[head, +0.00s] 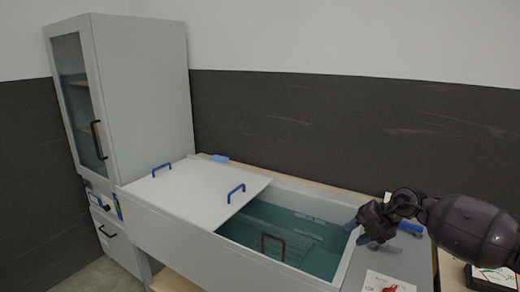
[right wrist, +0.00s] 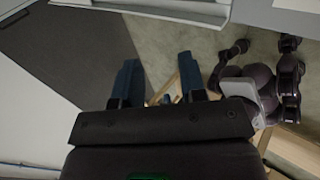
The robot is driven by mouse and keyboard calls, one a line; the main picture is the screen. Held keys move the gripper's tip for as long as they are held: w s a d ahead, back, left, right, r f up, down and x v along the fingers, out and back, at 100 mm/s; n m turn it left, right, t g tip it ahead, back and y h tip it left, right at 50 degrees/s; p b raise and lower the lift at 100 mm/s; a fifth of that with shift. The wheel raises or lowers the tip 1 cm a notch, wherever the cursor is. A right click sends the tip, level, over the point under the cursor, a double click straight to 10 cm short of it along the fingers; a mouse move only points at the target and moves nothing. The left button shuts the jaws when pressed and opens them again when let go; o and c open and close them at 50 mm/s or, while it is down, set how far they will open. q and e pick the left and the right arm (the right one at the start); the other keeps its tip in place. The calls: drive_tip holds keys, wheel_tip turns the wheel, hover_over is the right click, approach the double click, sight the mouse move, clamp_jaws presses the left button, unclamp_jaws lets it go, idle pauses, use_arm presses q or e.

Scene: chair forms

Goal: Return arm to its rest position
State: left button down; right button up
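My right arm reaches in from the right edge of the head view. Its dark purple gripper (head: 363,231) is above the right end of a grey basin (head: 345,262). In the right wrist view, the two blue fingers of this gripper (right wrist: 158,78) stand apart with nothing between them. The fingers point toward the floor and a grey panel. My left gripper does not show in the head view. Dark links of my own body show at the right of the right wrist view.
The basin holds teal liquid and a rack with a dark red handle (head: 273,246). A white lid (head: 195,193) with blue handles covers its left part. A tall grey cabinet (head: 145,90) stands behind left. A white card (head: 388,283) with something red lies front right.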

drive_tip(key=s+a+r+m+t+y, duration=0.25)
drive_tip(key=a+r+t+y, duration=0.5)
drive_tip(key=a, duration=0.45)
drive_tip(key=s+d+f+m+h, duration=0.4)
drive_tip(key=s+f+m, duration=0.4)
drive_tip(key=s+f, duration=0.2)
drive_tip(key=s+d+f+m+h, duration=0.4)
drive_tip(key=s+f+m+h, duration=0.1)
drive_tip(key=s+f+m, duration=0.4)
drive_tip(key=s+d+f+m+h, duration=0.4)
drive_tip(key=s+f+m+h, duration=0.1)
drive_tip(key=s+f+m, duration=0.4)
drive_tip(key=s+f, duration=0.2)
drive_tip(key=s, duration=0.2)
drive_tip(key=shift+d, duration=0.4)
